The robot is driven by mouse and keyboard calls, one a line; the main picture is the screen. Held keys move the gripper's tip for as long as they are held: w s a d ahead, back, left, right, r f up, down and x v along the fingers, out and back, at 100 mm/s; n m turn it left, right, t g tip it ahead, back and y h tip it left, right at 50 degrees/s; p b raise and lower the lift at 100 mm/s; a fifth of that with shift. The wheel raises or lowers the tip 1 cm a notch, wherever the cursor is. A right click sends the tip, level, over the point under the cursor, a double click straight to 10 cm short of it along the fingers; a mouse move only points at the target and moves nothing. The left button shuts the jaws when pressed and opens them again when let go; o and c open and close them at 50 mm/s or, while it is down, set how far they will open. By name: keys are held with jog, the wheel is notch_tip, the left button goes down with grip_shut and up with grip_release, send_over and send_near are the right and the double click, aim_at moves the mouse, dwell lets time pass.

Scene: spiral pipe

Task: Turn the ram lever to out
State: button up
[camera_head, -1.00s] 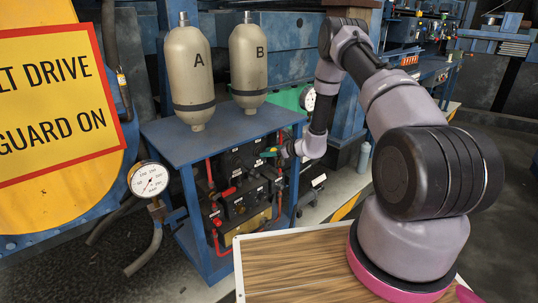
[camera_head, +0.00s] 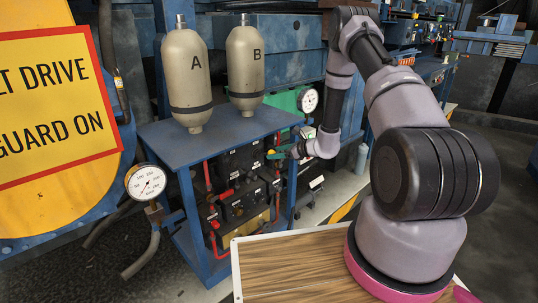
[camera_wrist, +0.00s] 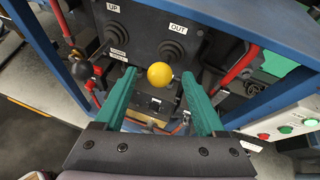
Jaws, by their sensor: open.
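The lever with a yellow ball knob (camera_wrist: 160,75) stands out below a black panel with a round boss, under the white OUT label (camera_wrist: 177,28). A label reading UP (camera_wrist: 112,8) is at the upper left of the panel. My gripper (camera_wrist: 159,88) is open, its two green fingers on either side of the yellow knob. Gaps show between the fingers and the knob, and I cannot see contact. The knob hides the lever's shaft. In the head view my gripper (camera_head: 276,153) is small beside the valve panel (camera_head: 241,168), inside the blue stand.
Blue frame posts and red pipes surround the panel. Bottles A (camera_head: 187,85) and B (camera_head: 245,70) stand on the blue table (camera_head: 215,147) above. A pressure gauge (camera_head: 146,182) is at the left.

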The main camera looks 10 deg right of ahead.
jog(key=shift+v, duration=2.25)
jog(key=shift+r, duration=0.1)
jog(key=s+a+r+n+g+y, duration=0.1)
jog(key=s+a+r+n, duration=0.15)
jog(key=r, duration=0.45)
jog(key=s+a+r+n+g, duration=0.1)
jog(key=a+r+n+g, duration=0.15)
jog(key=r, duration=0.35)
jog(key=s+a+r+n+y, duration=0.1)
jog(key=s+r+n, duration=0.15)
jog(key=r, duration=0.45)
jog(key=s+a+r+n+g+h, duration=0.25)
jog(key=s+r+n, duration=0.45)
jog(key=s+r, duration=0.35)
jog(key=s+d+r+n+t+h, duration=0.2)
jog(key=s+r, duration=0.4)
jog(key=s, duration=0.3)
jog(key=s+d+r+n+t+h, duration=0.1)
jog(key=s+d+r+n+h, duration=0.3)
jog(key=s+d, duration=0.3)
jog(key=s+r+n, duration=0.1)
jog(key=s, duration=0.1)
jog(key=shift+s+d+r+t+h, duration=0.3)
jog(key=shift+r+t+h, duration=0.05)
jog(key=shift+r+t, duration=0.05)
